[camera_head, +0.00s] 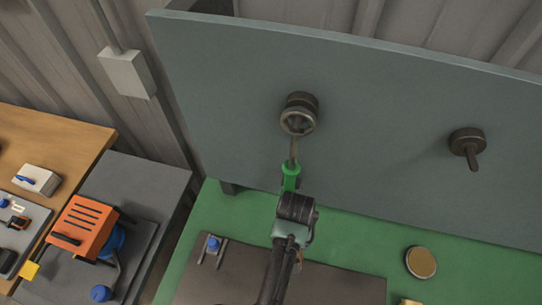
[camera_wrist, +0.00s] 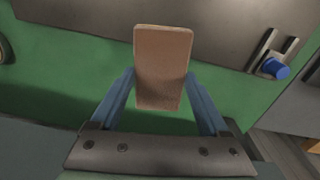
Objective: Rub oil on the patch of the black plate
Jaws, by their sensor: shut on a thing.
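A dark brownish-black plate (camera_head: 340,286) lies flat on the green bench top, and it fills the top of the wrist view (camera_wrist: 110,15). My arm covers part of it, and I cannot make out a patch on it. My gripper (camera_wrist: 162,80) has its blue-grey fingers shut on a flat brown block (camera_wrist: 163,60), one finger at each side. The block is over the green strip beside the plate; its height above the bench is hard to tell. A round tin with a gold top (camera_head: 421,262) stands right of the plate.
A grey upright panel (camera_head: 380,120) stands behind, with two dark round mounts (camera_head: 467,141). A green-handled ring-ended tool (camera_head: 291,172) hangs at the left mount. A blue knob on a metal holder (camera_head: 213,243) is at the plate's left. An orange tool (camera_head: 82,228) sits further left.

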